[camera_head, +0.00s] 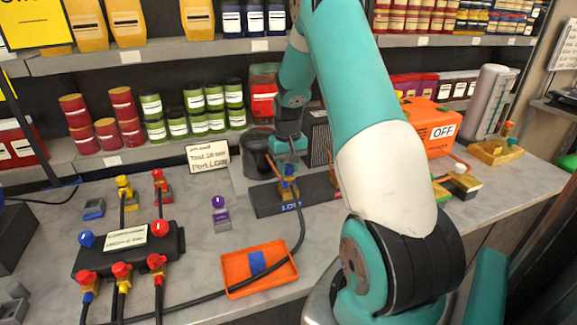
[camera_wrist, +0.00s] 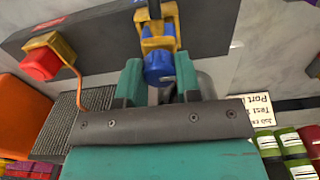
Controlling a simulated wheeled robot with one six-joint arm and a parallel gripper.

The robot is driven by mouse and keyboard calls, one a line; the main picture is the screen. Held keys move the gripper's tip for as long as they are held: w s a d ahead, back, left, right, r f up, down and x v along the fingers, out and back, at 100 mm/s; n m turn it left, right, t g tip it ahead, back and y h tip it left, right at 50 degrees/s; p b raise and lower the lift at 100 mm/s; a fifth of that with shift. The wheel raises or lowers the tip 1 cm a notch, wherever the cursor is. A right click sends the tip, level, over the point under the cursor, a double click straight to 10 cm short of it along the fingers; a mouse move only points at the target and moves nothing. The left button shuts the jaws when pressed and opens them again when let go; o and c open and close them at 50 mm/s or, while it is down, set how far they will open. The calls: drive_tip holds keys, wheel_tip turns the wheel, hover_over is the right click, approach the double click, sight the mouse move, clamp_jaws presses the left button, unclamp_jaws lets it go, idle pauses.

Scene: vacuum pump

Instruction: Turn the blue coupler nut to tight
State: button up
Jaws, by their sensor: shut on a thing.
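The blue coupler nut (camera_wrist: 158,67) sits on a yellow fitting (camera_wrist: 157,37) and lies between the two teal fingers of my gripper (camera_wrist: 158,78) in the wrist view. The gripper is shut on the nut. In the head view my gripper (camera_head: 289,151) reaches down onto the nut (camera_head: 289,170), which stands above the yellow fitting on a dark block (camera_head: 264,204) marked "LOW". A black hose (camera_head: 301,226) runs from the front of that fitting. The fingers hide the sides of the nut, and its tightness cannot be told.
An orange tray (camera_head: 236,292) holding a blue piece lies in front. A black manifold (camera_head: 100,262) with several coloured knobs stands left. A "Port LOW" sign (camera_head: 208,157) and a dark round vessel (camera_head: 257,150) stand behind. An orange box (camera_head: 425,125) reading "OFF" is at right.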

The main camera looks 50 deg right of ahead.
sight(288, 166)
drive_tip(key=m, duration=0.5)
drive_tip(key=shift+m, duration=0.4)
idle(0.3)
drive_tip(key=o, duration=0.9)
drive_tip(key=shift+o, duration=0.2)
drive_tip(key=shift+r, duration=0.1)
wheel_tip(288, 166, up, 17)
drive_tip(key=b, duration=0.2)
drive_tip(key=shift+r, duration=0.15)
